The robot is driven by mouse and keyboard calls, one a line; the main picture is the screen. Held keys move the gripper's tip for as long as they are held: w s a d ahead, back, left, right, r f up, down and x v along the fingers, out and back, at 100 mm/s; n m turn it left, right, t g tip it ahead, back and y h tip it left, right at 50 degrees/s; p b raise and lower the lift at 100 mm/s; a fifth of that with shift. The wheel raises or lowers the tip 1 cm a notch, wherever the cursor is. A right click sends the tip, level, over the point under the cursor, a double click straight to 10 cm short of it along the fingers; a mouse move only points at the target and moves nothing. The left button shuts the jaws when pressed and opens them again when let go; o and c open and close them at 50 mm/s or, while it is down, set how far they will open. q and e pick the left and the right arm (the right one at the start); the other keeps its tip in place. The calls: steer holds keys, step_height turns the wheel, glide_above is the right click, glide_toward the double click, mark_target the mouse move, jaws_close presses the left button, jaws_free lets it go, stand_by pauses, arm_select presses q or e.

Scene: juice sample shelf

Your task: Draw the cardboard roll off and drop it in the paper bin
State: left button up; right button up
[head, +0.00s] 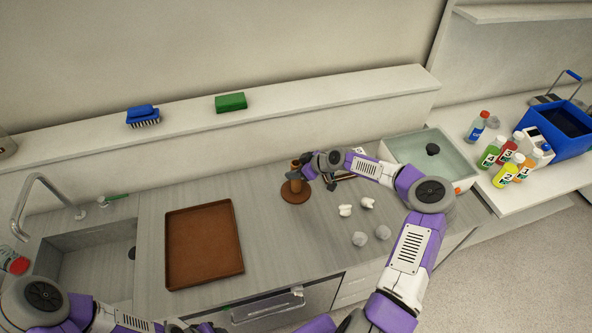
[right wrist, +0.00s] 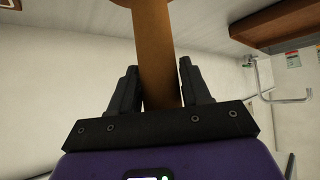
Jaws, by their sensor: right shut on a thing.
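The cardboard roll (head: 295,167) is a brown upright tube, standing above a round brown base (head: 295,193) on the counter. My right gripper (head: 301,173) reaches it from the right and is shut on it. In the right wrist view the roll (right wrist: 152,35) passes between the two black fingers of the right gripper (right wrist: 158,70). Whether the roll is still around a post of the base is not clear. My left arm shows at the bottom left; its gripper is not visible. I cannot make out a paper bin.
A brown tray (head: 240,235) lies left of the base, beside the sink (head: 85,262). White pieces (head: 345,210) and grey crumpled balls (head: 360,239) lie to the right. Bottles (head: 491,154) and a blue crate (head: 562,140) are beyond.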

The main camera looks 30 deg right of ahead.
steer(key=shift+r, duration=0.5)
steer(key=shift+r, duration=0.15)
stand_by(0.3)
step_height(320, 180, up, 13)
steer(key=p, duration=0.6)
stand_by(2.1)
stand_by(0.3)
